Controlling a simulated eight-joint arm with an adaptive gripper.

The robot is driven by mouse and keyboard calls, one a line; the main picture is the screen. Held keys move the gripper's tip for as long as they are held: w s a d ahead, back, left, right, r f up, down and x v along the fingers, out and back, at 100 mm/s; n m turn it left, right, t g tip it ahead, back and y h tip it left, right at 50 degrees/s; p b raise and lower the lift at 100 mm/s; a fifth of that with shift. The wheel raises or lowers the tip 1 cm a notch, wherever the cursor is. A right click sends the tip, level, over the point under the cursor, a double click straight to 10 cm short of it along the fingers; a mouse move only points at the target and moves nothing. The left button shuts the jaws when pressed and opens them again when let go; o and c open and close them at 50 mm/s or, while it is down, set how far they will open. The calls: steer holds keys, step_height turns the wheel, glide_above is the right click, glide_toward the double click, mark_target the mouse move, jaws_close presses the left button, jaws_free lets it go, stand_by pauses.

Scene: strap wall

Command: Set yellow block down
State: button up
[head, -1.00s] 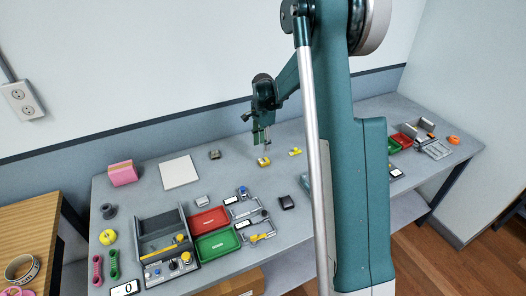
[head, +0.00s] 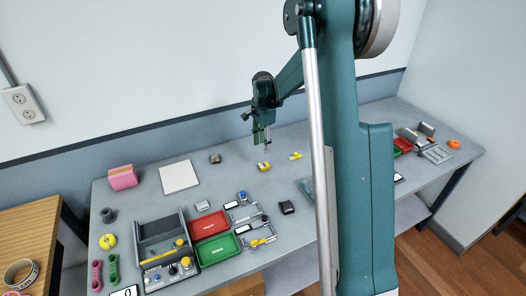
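A small yellow block (head: 264,166) with a greyish part sits on the grey table, below my gripper, in the head view. My gripper (head: 263,141) hangs above the block with its fingers pointing down. A gap shows between the fingers and the block, so they look apart. The fingers look spread with nothing between them, though they are small in the picture.
Another yellow piece (head: 295,156) lies right of the block. A dark box (head: 287,207), a red tray (head: 209,223), a green tray (head: 217,248) and a white plate (head: 179,177) stand around. The table between plate and block is mostly clear.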

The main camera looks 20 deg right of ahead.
steer(key=s+a+r+n+t, duration=0.2)
steer(key=s+a+r+n, duration=0.25)
steer(key=s+r, duration=0.4)
steer(key=s+a+r+n+t, duration=0.1)
steer(key=s+a+r+n, duration=0.2)
steer(key=s+a+r, duration=0.45)
steer(key=s+a+r+n+t, duration=0.1)
steer(key=s+a+n, duration=0.1)
steer(key=s, duration=0.6)
steer(key=s+a+n+t, duration=0.1)
steer(key=s+a+n, duration=0.2)
steer(key=s+n, duration=0.2)
steer(key=s+a+r+n+t, duration=0.1)
steer(key=s+a+n+t, duration=0.1)
steer(key=s, duration=1)
steer(key=shift+a+r+n, duration=0.3)
steer(key=shift+a+n, duration=0.15)
steer(key=shift+n, duration=0.3)
steer(key=shift+s+f, duration=0.1)
